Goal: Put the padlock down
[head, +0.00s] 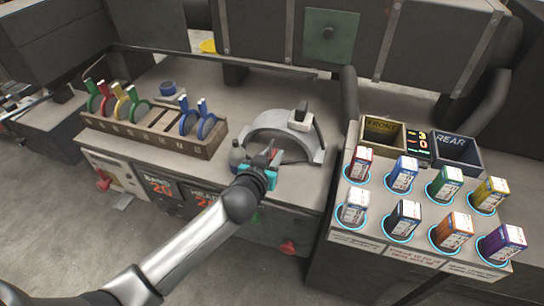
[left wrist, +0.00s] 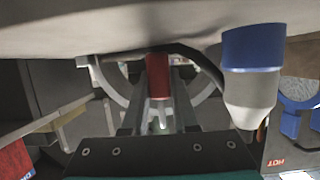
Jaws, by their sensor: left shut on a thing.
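My left gripper (head: 265,168) is over the worktop, just in front of the grey arched bracket (head: 287,127). It is shut on a small red thing, which I take to be the padlock (head: 274,153); only a little of it shows in the head view. In the left wrist view the red body of the padlock (left wrist: 158,78) is between the two dark fingers (left wrist: 158,100). Its shackle is not clear, and I cannot tell whether it touches the worktop. My right gripper is not in view.
A small grey bottle (head: 237,157) stands close left of the gripper; its blue-and-white shape (left wrist: 250,75) is large in the wrist view. A wooden rack (head: 160,138) with coloured rings is further left. A console (head: 345,210) with several coloured boxes is at right.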

